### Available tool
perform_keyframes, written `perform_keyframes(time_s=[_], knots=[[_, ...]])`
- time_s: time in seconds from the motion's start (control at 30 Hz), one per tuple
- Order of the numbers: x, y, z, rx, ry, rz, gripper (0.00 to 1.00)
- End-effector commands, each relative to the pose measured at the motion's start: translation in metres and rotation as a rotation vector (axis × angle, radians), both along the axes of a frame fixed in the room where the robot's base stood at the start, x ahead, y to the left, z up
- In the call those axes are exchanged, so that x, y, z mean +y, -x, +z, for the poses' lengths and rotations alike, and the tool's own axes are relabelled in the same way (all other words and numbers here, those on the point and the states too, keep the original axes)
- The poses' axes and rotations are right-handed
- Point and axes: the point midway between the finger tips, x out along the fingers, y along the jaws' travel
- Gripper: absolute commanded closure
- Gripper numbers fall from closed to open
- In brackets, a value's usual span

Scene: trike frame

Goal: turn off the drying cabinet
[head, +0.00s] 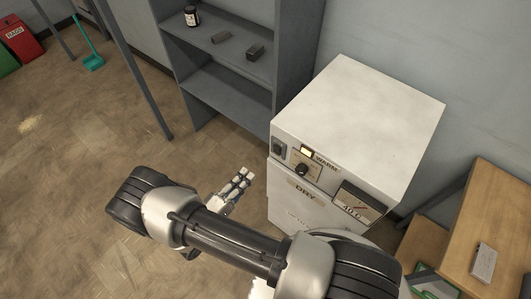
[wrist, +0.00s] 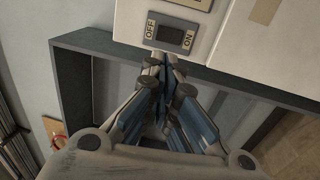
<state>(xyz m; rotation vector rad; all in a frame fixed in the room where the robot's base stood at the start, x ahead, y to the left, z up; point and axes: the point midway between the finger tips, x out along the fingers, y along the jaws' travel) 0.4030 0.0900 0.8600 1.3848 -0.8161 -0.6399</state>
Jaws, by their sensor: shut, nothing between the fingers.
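The drying cabinet (head: 357,105) is a white box with a label reading DRY, a lit WARM lamp (head: 307,152), a black knob (head: 302,169) and a 40 C gauge (head: 358,203). Its dark rocker switch (head: 278,147) is at the left of the front. In the wrist view the switch (wrist: 170,36) sits between the labels OFF on the left and ON on the right. My gripper (head: 243,176) is shut and empty, in front of the cabinet's left side. In the wrist view its fingertips (wrist: 163,62) are just below the switch plate, apparently apart from it.
A grey shelf unit (head: 228,91) with a dark jar (head: 192,16) and small blocks stands left of the cabinet. A wooden table (head: 506,222) is at the right. The floor at the left is mostly clear; a teal dustpan (head: 93,62) and red bin (head: 20,38) are farther back.

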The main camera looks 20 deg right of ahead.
Motion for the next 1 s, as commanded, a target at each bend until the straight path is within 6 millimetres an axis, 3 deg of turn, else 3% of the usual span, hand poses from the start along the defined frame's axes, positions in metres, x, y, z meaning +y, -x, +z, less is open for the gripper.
perform_keyframes(time_s=[0.2, 0.47, 1.0], knots=[[-0.041, -0.028, 0.005, 0.0, 0.0, -0.007, 1.0], [-0.075, -0.053, 0.01, 0.001, -0.001, -0.004, 1.0], [-0.084, -0.061, 0.013, 0.001, -0.002, 0.0, 1.0]])
